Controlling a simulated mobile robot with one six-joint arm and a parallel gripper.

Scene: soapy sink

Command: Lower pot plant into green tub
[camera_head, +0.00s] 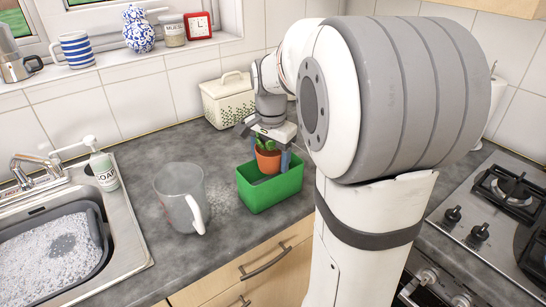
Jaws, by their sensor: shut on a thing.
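The pot plant (268,161) is a small terracotta pot with green leaves. It is upright, at the open top of the green tub (272,197), towards its back; the tub's front wall stands clear below it. I cannot tell whether the pot touches the tub's floor. My gripper (270,150) is above the tub, pointing down, and is shut on the pot plant. The fingers show only partly beside the plant. The tub stands on the grey counter near its front edge.
A clear measuring jug (180,196) stands left of the tub. A cream bread bin (229,100) is behind. The sink (60,255) with soapy water and a soap bottle (103,171) are at left, the hob (505,215) at right. My arm hides part of the counter.

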